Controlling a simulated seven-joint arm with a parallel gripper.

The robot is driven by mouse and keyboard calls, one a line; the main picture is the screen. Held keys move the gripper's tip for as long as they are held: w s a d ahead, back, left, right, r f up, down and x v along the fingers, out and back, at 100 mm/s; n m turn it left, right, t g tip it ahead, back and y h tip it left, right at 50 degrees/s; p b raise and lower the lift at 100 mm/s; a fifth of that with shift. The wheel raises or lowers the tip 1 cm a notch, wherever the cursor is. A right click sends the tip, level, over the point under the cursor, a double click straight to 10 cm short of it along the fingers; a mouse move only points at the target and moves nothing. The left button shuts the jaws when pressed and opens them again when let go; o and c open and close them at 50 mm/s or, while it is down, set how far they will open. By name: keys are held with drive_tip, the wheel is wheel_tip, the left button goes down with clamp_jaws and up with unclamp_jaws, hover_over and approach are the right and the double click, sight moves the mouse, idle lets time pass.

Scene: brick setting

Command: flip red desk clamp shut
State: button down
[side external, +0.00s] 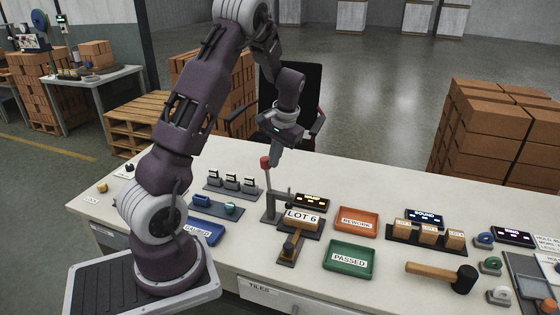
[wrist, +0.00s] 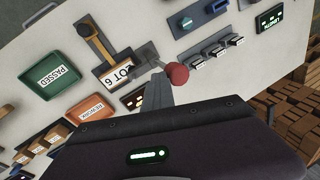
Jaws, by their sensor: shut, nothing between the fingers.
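The desk clamp has a red ball knob (side external: 265,162) on a grey lever (side external: 268,186) that stands upright from its grey base (side external: 271,214). The red knob also shows in the wrist view (wrist: 177,74). A tan block marked LOT 6 (side external: 302,217) sits beside the clamp's base, under or near its grey arm; contact is unclear. My gripper (side external: 275,162) is shut and empty, pointing down just right of the knob in the side view. In the wrist view the shut fingers (wrist: 157,88) are just left of the knob. Whether they touch it is unclear.
An orange REWORK tray (side external: 357,234) and a green PASSED tray (side external: 349,273) lie right of the clamp. A blue tray (side external: 205,232) and several small grey fixtures (side external: 231,182) are to its left. A black-headed mallet (side external: 466,279) lies at right. An office chair stands behind the bench.

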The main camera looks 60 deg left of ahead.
sight(265, 160)
drive_tip(key=shift+s+a+r+t+h, duration=0.1)
drive_tip(key=shift+s+a+t+h, duration=0.4)
drive_tip(key=shift+s+a, duration=0.55)
drive_tip(key=shift+s, duration=0.05)
drive_tip(key=s+a+f, duration=0.4)
drive_tip(key=s+a, duration=0.2)
drive_tip(key=shift+s, duration=0.2)
drive_tip(key=s+a+r, duration=0.1)
drive_tip(key=s+r, duration=0.3)
drive_tip(key=r, duration=0.7)
drive_tip(key=shift+a+r, duration=0.3)
drive_tip(key=shift+w, duration=0.1)
